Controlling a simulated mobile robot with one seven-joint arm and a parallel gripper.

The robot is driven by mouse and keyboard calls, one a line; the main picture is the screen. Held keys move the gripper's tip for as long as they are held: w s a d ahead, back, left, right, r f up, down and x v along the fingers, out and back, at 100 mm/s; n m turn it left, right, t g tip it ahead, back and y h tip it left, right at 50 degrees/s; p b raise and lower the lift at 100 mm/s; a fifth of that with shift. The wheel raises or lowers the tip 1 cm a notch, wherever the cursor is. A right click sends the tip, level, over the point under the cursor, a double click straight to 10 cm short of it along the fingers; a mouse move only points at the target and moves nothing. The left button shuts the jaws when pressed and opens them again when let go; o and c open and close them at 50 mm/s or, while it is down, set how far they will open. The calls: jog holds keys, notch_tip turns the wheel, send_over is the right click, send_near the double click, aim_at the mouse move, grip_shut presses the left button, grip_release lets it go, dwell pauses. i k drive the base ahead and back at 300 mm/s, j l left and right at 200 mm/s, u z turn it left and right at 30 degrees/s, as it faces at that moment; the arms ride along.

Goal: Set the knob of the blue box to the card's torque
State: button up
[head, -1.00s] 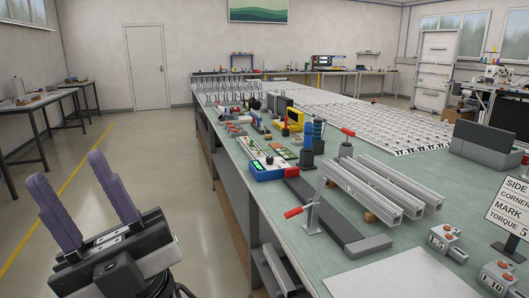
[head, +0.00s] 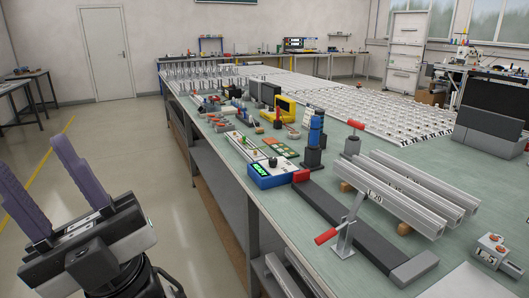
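The blue box (head: 268,182) stands on the long bench near its left edge, with a lit green display on its front and a white top. A small black knob (head: 273,161) shows on its top; its setting is too small to read. The torque card is not in this view; about a second ago it showed at the right with the words "TORQUE 5". My gripper (head: 34,158) is at the lower left, off the bench over the floor side. Its two purple fingers point up, wide apart with nothing between them. It is well apart from the blue box.
A red-ended dark grey bar (head: 345,225) lies just right of the blue box. A dark blue bottle-like tool (head: 315,135) stands behind. The floor (head: 185,225) left of the bench is clear.

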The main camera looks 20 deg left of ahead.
aim_at(273, 161)
jog(key=i+j, duration=0.15)
jog(key=j, duration=0.25)
jog(key=i+j, duration=0.1)
jog(key=j, duration=0.35)
jog(key=i+j+z, duration=0.1)
jog(key=j, duration=0.3)
jog(key=i+j, duration=0.15)
jog(key=j, duration=0.25)
jog(key=i+j, duration=0.1)
jog(key=j, duration=0.35)
